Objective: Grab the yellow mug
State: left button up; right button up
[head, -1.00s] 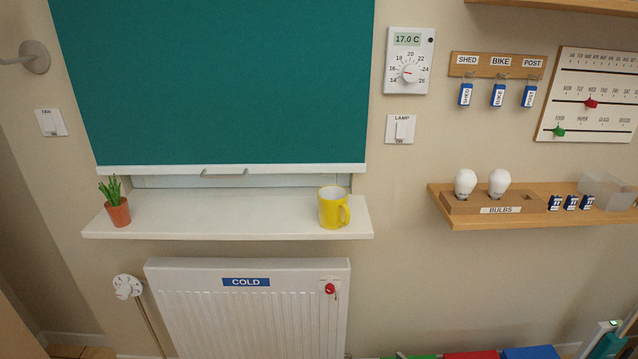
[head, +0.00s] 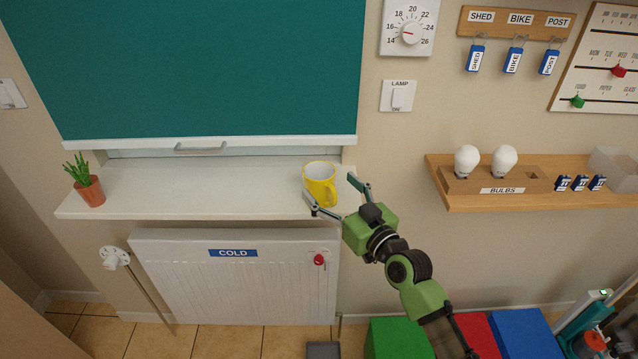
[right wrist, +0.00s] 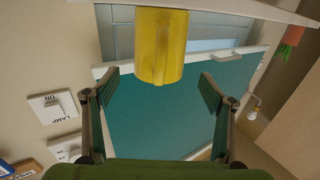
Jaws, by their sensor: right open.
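The yellow mug (head: 318,183) stands upright at the right end of the white window sill (head: 200,190). Its handle is on its right side, toward the front. My right gripper (head: 335,196) is open at the front right of the mug, with one finger on each side of it in the head view. In the right wrist view the mug (right wrist: 162,45) shows between and ahead of the two open fingers (right wrist: 158,95), with nothing held. I cannot tell whether a finger touches it. My left gripper is not in view.
A potted cactus (head: 90,190) stands at the sill's left end. A teal blind (head: 190,70) hangs above the sill. A white radiator (head: 235,280) is below. A wooden shelf (head: 500,203) with bulbs is to the right. The sill's middle is clear.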

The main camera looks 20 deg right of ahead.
aim_at(312, 166)
jog(key=shift+w+a, duration=0.1)
jog(key=shift+w, duration=0.3)
jog(key=shift+w+a+r, duration=0.1)
jog(key=shift+w+r, duration=0.05)
jog(key=shift+w, duration=0.15)
jog(key=p+x, duration=0.1)
jog(key=x, duration=0.3)
jog(key=shift+p, duration=0.4)
jog(key=shift+w, duration=0.35)
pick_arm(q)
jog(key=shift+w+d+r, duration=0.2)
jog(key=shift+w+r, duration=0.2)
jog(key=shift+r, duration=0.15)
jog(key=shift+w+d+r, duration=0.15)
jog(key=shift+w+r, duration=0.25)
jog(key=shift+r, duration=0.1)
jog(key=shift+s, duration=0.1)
pick_arm(e)
jog(key=shift+s, duration=0.1)
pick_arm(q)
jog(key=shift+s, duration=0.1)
pick_arm(e)
jog(key=c, duration=1.5)
